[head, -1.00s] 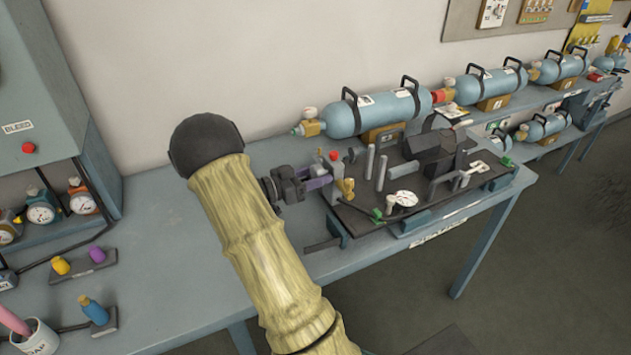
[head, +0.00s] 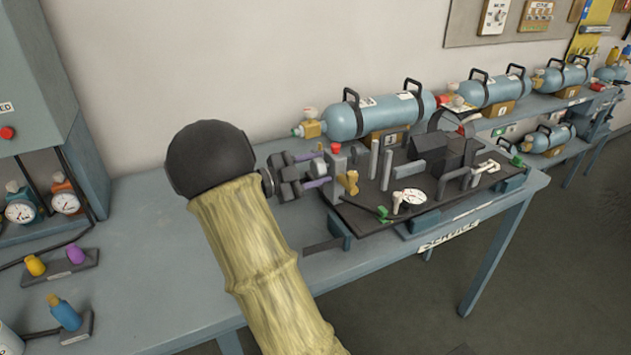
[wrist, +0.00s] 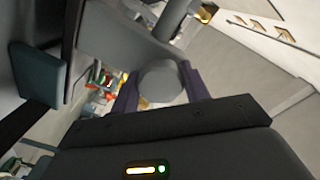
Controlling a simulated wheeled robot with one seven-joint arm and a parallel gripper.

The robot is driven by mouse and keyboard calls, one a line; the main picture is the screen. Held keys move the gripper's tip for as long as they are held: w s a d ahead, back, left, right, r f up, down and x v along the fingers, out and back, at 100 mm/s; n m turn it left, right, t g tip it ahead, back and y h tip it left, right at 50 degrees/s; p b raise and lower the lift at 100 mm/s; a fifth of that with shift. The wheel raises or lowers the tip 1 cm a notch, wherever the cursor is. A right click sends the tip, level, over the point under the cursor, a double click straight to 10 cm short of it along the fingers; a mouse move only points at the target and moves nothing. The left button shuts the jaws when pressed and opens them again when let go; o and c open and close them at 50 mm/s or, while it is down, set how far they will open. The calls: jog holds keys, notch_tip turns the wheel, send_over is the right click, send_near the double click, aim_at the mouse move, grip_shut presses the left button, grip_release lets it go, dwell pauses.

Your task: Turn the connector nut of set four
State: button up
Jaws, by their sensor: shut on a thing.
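The set (head: 375,205) lies on a dark backplate at the bench's right end, with a white gauge (head: 413,197), a brass fitting (head: 348,182) and a small red knob (head: 336,148). My gripper (head: 318,168) reaches it from the left, its purple fingers one above the other. In the wrist view my gripper (wrist: 161,88) is shut on a round grey piece (wrist: 160,80), which I take for the connector nut. In the head view the fingers and nearby parts hide the nut. I cannot read a set number on this plate.
A "SERVICE" label (head: 448,237) is on the bench's front edge. Left are gauges (head: 66,203) and small coloured bottles (head: 66,314). The bench (head: 170,265) between is clear.

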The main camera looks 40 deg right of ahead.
jog(key=m+b, duration=0.2)
jog(key=b, duration=0.1)
jog(key=m+b, duration=0.2)
jog(key=shift+f+m+b, duration=0.4)
jog(key=m+b, duration=0.3)
jog(key=b, duration=0.2)
jog(key=shift+m, duration=0.3)
jog(key=m+b, duration=0.4)
jog(key=b, duration=0.3)
jog(key=m+b, duration=0.5)
jog(key=b, duration=0.2)
jog(key=m+b, duration=0.3)
jog(key=b, duration=0.1)
jog(key=shift+r+m+b, duration=0.1)
jog(key=shift+m+b, duration=0.2)
jog(key=shift+b, duration=0.1)
jog(key=m+b, duration=0.4)
jog(key=b, duration=0.1)
jog(key=shift+r+m, duration=0.1)
jog(key=shift+m, duration=0.2)
jog(key=m+b, duration=0.4)
jog(key=m, duration=0.1)
jog(key=shift+b, duration=0.3)
jog(key=shift+s+r+m+b, duration=0.15)
jog(key=shift+m+b, duration=0.35)
jog(key=shift+m, duration=0.45)
jog(key=shift+w+r+m+b, duration=0.1)
jog(key=shift+m+b, duration=0.35)
jog(key=shift+m, duration=0.5)
